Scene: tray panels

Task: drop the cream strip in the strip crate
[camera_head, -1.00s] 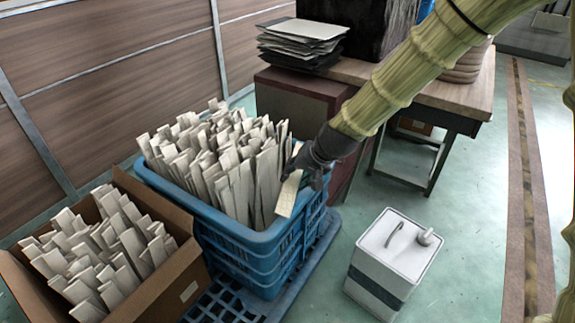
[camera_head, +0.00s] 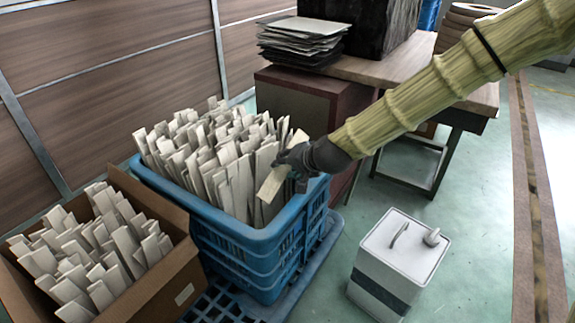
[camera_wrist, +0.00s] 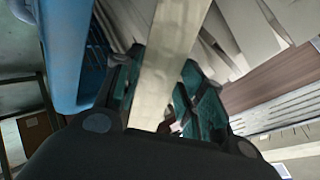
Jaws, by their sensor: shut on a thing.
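My gripper (camera_head: 291,160) is shut on a cream strip (camera_head: 271,184) at the right side of the blue strip crate (camera_head: 235,233). The strip hangs tilted, its lower end toward the lower left, in front of the strips in the crate. In the wrist view the cream strip (camera_wrist: 168,60) runs between my two fingers (camera_wrist: 160,95), with the blue crate wall (camera_wrist: 66,50) to the left. Many pale strips (camera_head: 222,150) stand upright in the crate. Whether the held strip touches them I cannot tell.
A cardboard box (camera_head: 160,285) of similar strips stands at the lower left. A white canister (camera_head: 402,250) stands on the floor at the right. A table (camera_head: 390,72) with stacked sheets (camera_head: 303,42) is behind. Floor between canister and table is clear.

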